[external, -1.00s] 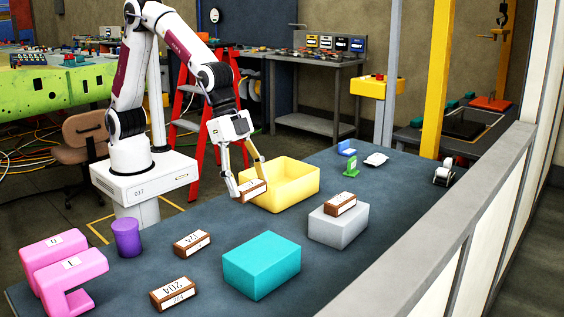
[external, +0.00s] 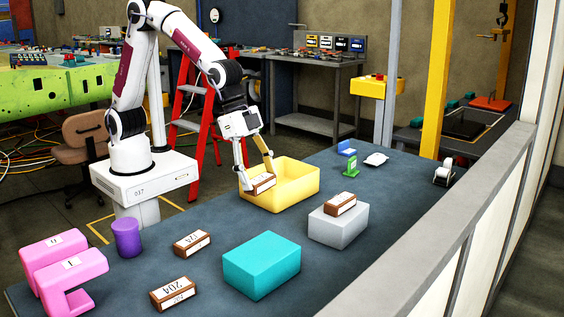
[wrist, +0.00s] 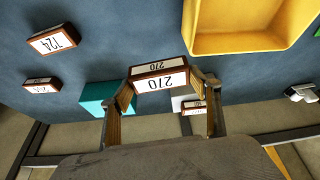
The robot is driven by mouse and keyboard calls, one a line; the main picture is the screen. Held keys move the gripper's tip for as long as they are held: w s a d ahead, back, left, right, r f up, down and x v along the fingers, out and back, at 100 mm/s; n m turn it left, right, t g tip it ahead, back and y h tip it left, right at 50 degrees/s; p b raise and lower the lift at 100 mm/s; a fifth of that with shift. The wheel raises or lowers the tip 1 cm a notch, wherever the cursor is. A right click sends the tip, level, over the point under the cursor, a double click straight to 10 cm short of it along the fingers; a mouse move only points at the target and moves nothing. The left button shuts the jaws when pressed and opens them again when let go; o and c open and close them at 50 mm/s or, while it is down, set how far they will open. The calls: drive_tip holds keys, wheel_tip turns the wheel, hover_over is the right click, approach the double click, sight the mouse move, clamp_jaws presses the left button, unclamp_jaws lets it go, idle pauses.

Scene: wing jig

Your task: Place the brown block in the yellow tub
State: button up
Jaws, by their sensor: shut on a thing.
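My gripper (external: 256,180) is shut on a brown block (external: 262,183) with white labelled faces. In the external view the held block is at the near left rim of the yellow tub (external: 308,186), seen partly against its wall. In the wrist view the block (wrist: 159,76) reads 270 and sits between the fingertips of my gripper (wrist: 163,82). The yellow tub (wrist: 247,42) is at the upper right there, apart from the block in the picture. The tub's visible inside looks empty. The block's height over the rim is hard to tell.
Two more brown blocks (external: 192,242) (external: 173,293) lie on the dark table. Another brown block (external: 340,203) rests on a grey box (external: 338,228). A teal box (external: 262,265), a purple cylinder (external: 126,238) and pink shapes (external: 62,272) stand nearby. A low wall (external: 440,225) edges the right.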

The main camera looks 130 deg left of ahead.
drive_tip(key=s+a, duration=0.3)
drive_tip(key=a, duration=0.5)
drive_tip(key=s+a+m, duration=0.1)
drive_tip(key=s+a, duration=0.3)
drive_tip(key=a, duration=0.3)
drive_tip(key=shift+s+a+r, duration=0.3)
drive_tip(key=shift+a, duration=0.1)
drive_tip(key=shift+f, duration=3.1)
drive_tip(key=shift+f, duration=0.1)
drive_tip(key=shift+f, duration=1.8)
